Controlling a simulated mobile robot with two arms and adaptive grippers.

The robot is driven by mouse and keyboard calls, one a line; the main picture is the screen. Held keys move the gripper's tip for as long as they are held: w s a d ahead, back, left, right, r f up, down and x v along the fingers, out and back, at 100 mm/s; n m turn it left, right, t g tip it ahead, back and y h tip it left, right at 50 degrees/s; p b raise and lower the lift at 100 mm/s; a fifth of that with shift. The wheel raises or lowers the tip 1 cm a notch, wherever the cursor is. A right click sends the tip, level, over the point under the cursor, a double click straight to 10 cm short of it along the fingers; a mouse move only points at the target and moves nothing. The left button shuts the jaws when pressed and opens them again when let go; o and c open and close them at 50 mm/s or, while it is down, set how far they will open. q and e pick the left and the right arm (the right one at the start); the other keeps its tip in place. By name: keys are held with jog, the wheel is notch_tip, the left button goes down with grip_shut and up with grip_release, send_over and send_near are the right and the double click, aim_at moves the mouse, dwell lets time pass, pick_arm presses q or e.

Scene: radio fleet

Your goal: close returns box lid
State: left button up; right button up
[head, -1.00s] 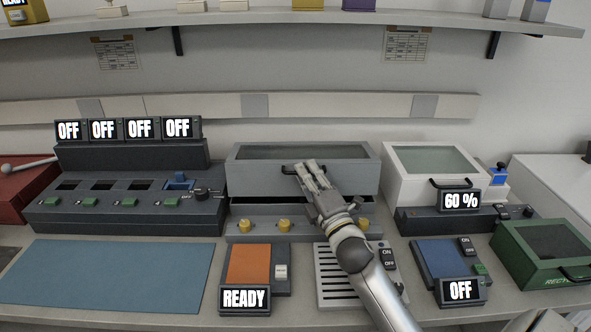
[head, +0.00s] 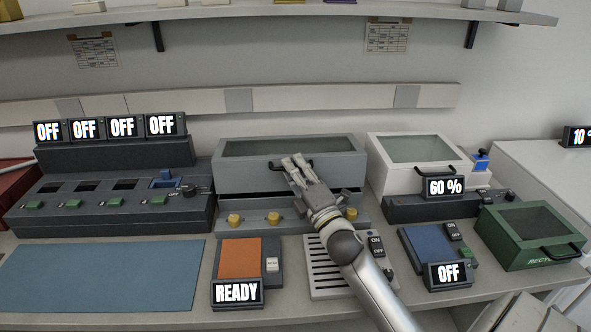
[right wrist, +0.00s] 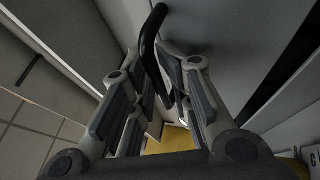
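A grey box (head: 234,178) with a long dark window in its top and a black handle (head: 306,164) on its front stands mid-counter. A dark gap shows under its front. A white box (head: 397,179) with a glazed lid and a green box (head: 500,241) with a glazed lid stand to its right. No returns label is legible. My right gripper (head: 289,164) is at the grey box's handle. My left gripper is out of view.
A base with yellow knobs (head: 234,219) lies below the grey box. An orange pad unit (head: 240,258), a slotted plate (head: 325,275) under my forearm and a blue pad unit (head: 425,250) stand in front. A bare blue mat (head: 100,275) lies at left.

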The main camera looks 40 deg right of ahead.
jog(key=shift+s, duration=0.1)
jog(key=v, duration=1.1)
jog(key=shift+s+f, duration=0.15)
jog(key=shift+s, duration=0.25)
jog(key=shift+c, duration=0.4)
